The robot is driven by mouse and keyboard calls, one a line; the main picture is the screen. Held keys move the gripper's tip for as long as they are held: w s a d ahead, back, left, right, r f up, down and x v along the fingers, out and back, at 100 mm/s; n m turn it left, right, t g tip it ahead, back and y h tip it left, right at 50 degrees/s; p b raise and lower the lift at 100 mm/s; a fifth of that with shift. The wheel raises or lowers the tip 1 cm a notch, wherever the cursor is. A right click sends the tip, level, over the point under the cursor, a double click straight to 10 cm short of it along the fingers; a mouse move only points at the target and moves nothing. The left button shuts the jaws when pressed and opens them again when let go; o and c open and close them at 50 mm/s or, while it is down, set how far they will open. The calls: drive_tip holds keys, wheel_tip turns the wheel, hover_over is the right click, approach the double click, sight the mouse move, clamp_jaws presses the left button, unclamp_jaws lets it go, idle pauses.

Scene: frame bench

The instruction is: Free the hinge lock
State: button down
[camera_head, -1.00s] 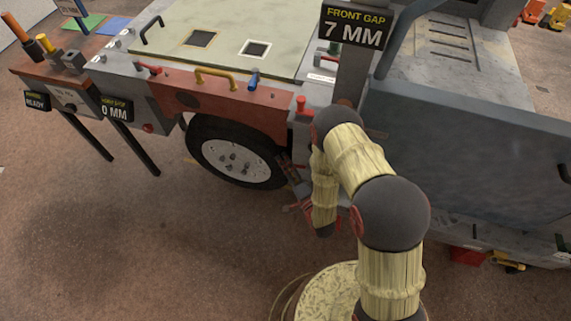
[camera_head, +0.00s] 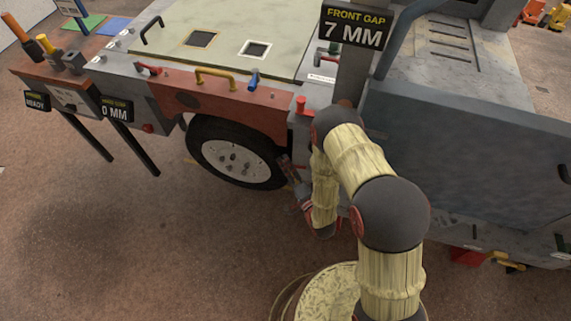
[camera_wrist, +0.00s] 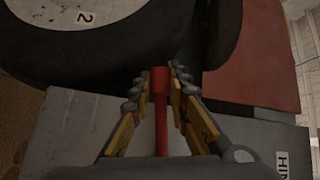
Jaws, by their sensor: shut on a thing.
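In the wrist view my gripper (camera_wrist: 160,88) has its two yellow-padded fingers on either side of a red lever (camera_wrist: 159,112) with a square red head. The gripper is shut on this lever. The lever rises from a grey panel, where a partly cut-off label (camera_wrist: 283,165) reads "HIN". In the head view my gripper (camera_head: 291,172) is low beside the truck, just right of the front wheel, and is partly hidden by my arm. The lever cannot be made out there.
The wheel (camera_head: 235,157) stands close to my gripper. A "FRONT GAP 7 MM" sign (camera_head: 354,27) hangs above my arm. A large blue-grey panel (camera_head: 470,165) stands to the right. A red knob (camera_head: 301,104) sits on the body above. The floor at front left is clear.

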drive_tip(key=shift+d+f+n+g+h+p, duration=0.2)
drive_tip(key=shift+f+n+g+h+p, duration=0.2)
drive_tip(key=shift+f+n+g+p, duration=0.35)
drive_tip(key=shift+s+d+f+n+g+h+p, duration=0.1)
drive_tip(key=shift+d+f+n+g+h+p, duration=0.15)
drive_tip(key=shift+f+n, duration=0.2)
drive_tip(key=shift+s+d+f+n+g+h+p, duration=0.1)
drive_tip(key=shift+f+n+g+h+p, duration=0.15)
drive_tip(key=shift+f+n+g+p, duration=0.15)
drive_tip(key=c, duration=1.7)
unclamp_jaws()
drive_tip(key=shift+s, duration=0.1)
drive_tip(key=v, duration=1.1)
drive_tip(key=shift+s+d, duration=0.2)
drive_tip(key=shift+s, duration=0.15)
